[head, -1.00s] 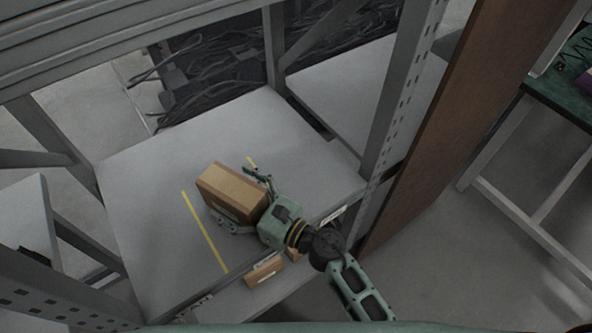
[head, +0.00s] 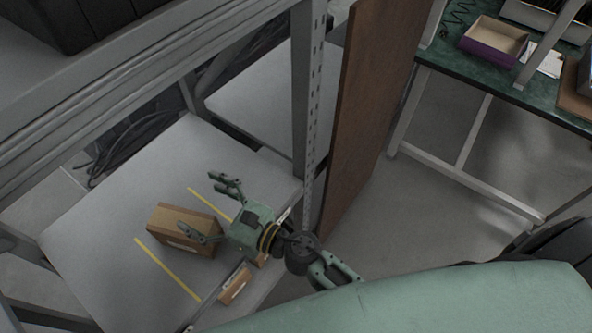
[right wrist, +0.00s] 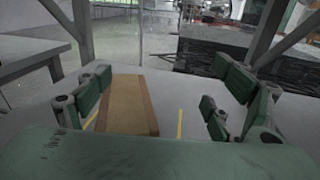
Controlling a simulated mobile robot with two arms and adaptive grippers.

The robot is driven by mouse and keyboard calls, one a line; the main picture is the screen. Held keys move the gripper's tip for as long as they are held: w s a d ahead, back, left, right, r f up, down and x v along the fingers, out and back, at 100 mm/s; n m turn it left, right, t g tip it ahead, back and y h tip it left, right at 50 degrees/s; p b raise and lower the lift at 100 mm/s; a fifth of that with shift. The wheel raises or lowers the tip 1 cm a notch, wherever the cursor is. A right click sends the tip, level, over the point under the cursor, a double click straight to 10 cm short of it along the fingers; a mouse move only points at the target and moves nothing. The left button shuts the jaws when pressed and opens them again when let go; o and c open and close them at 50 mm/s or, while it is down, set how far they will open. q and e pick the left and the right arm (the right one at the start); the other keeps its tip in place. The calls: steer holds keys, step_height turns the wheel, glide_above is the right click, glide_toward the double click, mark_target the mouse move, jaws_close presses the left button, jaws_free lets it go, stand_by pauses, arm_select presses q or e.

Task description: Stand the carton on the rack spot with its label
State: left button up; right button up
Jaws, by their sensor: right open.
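The brown carton (head: 172,217) stands on the grey rack shelf (head: 110,210), between two yellow lines, the left one (head: 168,269) and the right one (head: 206,201). My right gripper (head: 208,207) is open at its right side. One finger overlaps the carton's near side in the head view; the other stands clear of it. In the right wrist view the carton (right wrist: 128,105) lies between the spread fingers, nearer the left one, with a gap to the right one. I cannot tell whether the left finger touches it. My left gripper is not in view.
Small brown tags with white labels (head: 235,285) are at the shelf's front edge. A perforated rack post (head: 305,90) and a brown panel (head: 372,110) stand right of the shelf. A green-topped table (head: 450,55) with a purple box (head: 495,42) is at upper right.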

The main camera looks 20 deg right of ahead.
steer(key=s+d+r+m+t+h, duration=0.1)
steer(key=d+r+m+h, duration=0.1)
steer(key=d, duration=0.4)
steer(key=s+d+r+m+t+h+p, duration=0.1)
steer(key=s+d+r+m+t+h, duration=0.1)
steer(key=d, duration=0.5)
steer(key=s+d+r+m+t+h, duration=0.1)
steer(key=s+d+r+m+h, duration=0.1)
steer(key=d+r+h, duration=0.2)
steer(key=d+h, duration=0.1)
steer(key=d, duration=0.1)
steer(key=shift+d+m+t+h, duration=0.3)
